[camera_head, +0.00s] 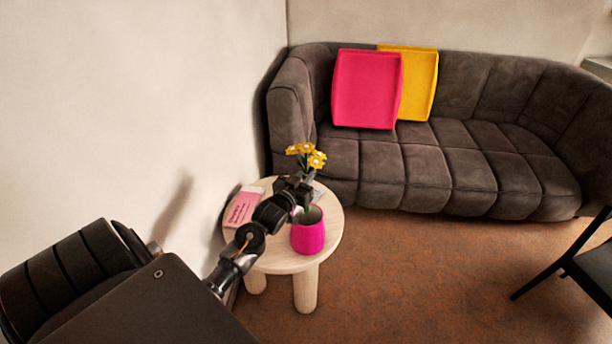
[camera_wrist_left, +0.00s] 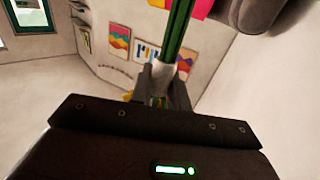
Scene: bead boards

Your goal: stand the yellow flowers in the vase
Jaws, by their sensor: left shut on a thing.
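The yellow flowers (camera_head: 312,157) have small yellow heads and stand up above my left gripper (camera_head: 301,186) in the head view. My left gripper is shut on their green stems (camera_wrist_left: 177,32), which run up between its fingers (camera_wrist_left: 163,85) in the left wrist view. The vase (camera_head: 308,234) is bright pink, upright, and stands near the front of the round wooden table (camera_head: 327,250). The gripper is above and behind the vase in the picture. The lower stem ends are hidden. My right gripper is not in view.
A pink and white box or book (camera_head: 241,208) lies on the table's left side. A grey sofa (camera_head: 440,165) with a pink cushion (camera_head: 366,88) and a yellow cushion (camera_head: 419,82) stands behind. A black chair (camera_head: 590,262) is at right. The wall is close on the left.

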